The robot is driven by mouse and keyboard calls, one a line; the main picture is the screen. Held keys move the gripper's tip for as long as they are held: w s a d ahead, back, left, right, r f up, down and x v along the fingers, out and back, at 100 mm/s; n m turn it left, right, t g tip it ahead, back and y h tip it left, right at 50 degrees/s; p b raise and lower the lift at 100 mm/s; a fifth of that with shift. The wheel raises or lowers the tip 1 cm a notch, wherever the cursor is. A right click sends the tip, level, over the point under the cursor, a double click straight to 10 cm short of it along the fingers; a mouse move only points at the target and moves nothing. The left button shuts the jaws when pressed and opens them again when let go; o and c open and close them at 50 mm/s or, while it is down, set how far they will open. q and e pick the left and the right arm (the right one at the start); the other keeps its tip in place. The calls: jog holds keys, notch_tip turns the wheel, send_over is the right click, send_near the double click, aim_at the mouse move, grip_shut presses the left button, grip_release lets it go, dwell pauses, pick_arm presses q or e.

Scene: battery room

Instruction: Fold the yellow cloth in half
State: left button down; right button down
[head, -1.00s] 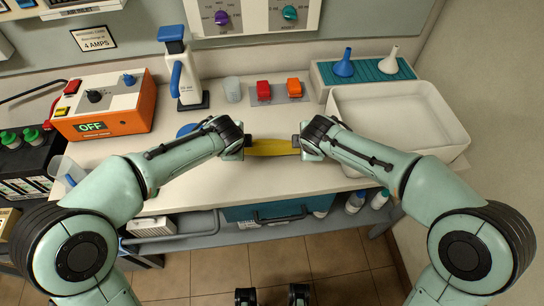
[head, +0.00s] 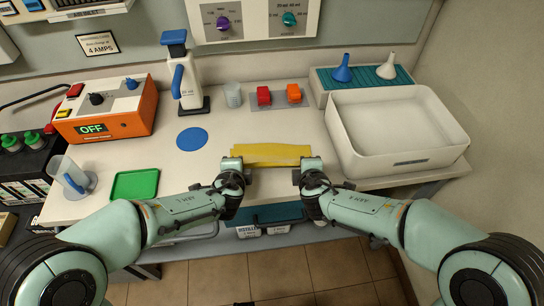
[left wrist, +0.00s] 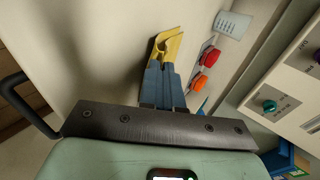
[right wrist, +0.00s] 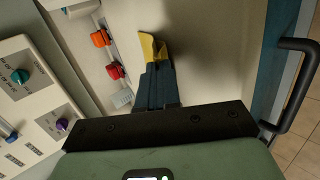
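The yellow cloth (head: 272,154) shows as a wide, narrow strip near the front edge of the bench, with a slightly uneven outline. My left gripper (head: 234,168) is at its near left corner, and my right gripper (head: 311,166) is at its near right corner. In the left wrist view the blue-grey fingers (left wrist: 163,70) are close together, with a curled bit of yellow cloth (left wrist: 172,42) between the tips. In the right wrist view the fingers (right wrist: 155,68) are also close together, with yellow cloth (right wrist: 148,46) at the tips. The grippers hide both near corners.
A blue disc (head: 192,139) and a green tray (head: 135,184) lie to the left. A white bin (head: 398,165) stands close on the right. The bench between these is clear.

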pick_arm(q)
jog(key=shift+f, duration=0.1)
pick_arm(e)
jog(key=shift+s+f, duration=0.1)
pick_arm(q)
jog(key=c, duration=1)
grip_release()
pick_arm(e)
jog(key=c, duration=1)
grip_release()
pick_arm(q)
jog(key=shift+s+r, duration=0.1)
jog(key=shift+r, duration=0.2)
pick_arm(e)
jog(key=shift+r, duration=0.3)
pick_arm(q)
jog(key=s+r, duration=0.6)
jog(key=r, duration=0.2)
jog(key=shift+r, duration=0.25)
pick_arm(e)
jog(key=s+r, duration=0.6)
jog(key=r, duration=0.2)
jog(key=shift+r, duration=0.25)
